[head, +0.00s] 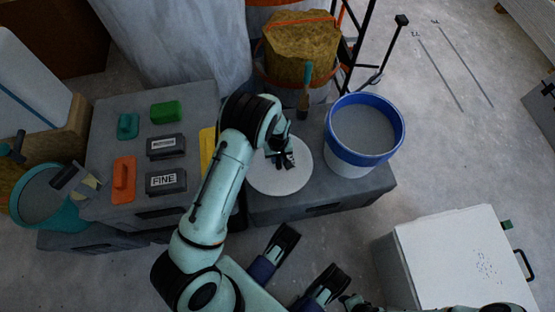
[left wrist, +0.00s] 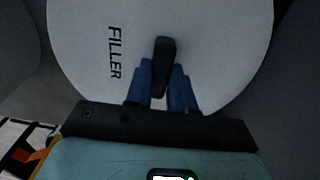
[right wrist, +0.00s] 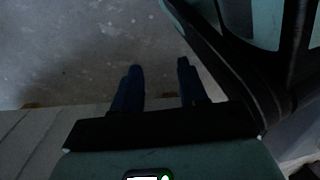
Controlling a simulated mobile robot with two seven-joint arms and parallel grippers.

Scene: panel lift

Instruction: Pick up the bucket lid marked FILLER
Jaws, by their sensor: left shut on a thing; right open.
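The white round lid (head: 280,180) lies at the front of the grey box top, beside the blue-rimmed bucket. In the left wrist view the lid (left wrist: 210,45) fills the upper part, with FILLER printed left of its dark handle (left wrist: 163,55). My left gripper (head: 284,158) is over the lid, its fingers on either side of the handle. In the left wrist view the left gripper (left wrist: 165,75) is shut on that handle. Whether the lid touches the box top cannot be told. My right gripper (right wrist: 158,75) is open and empty above the floor.
The blue-rimmed bucket (head: 365,130) stands right of the lid on the grey box (head: 340,197). Sanding blocks and an orange float (head: 123,180) lie left. A white box (head: 460,262) stands on the floor at right.

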